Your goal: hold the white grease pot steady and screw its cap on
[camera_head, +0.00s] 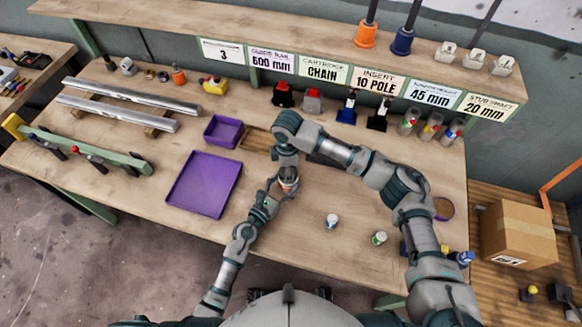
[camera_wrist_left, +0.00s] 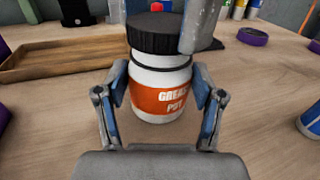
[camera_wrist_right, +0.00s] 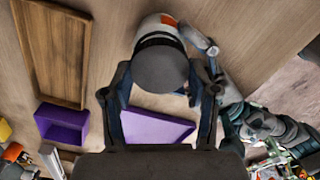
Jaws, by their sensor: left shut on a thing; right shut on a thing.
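The white grease pot (camera_wrist_left: 160,88) stands upright on the bench with an orange label reading "GREASE POT". Its black ribbed cap (camera_wrist_left: 157,32) sits on top of the pot; whether it is threaded tight I cannot tell. My left gripper (camera_wrist_left: 162,100) is shut on the pot's body, one finger on each side. My right gripper (camera_wrist_right: 162,85) comes from above and is shut on the cap, which also shows in the right wrist view (camera_wrist_right: 160,68). In the head view the pot (camera_head: 289,185) is mostly hidden between both grippers.
A wooden tray (camera_wrist_left: 55,58) lies beside the pot. A purple tray (camera_head: 204,183) and a purple bin (camera_head: 223,131) are to the left.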

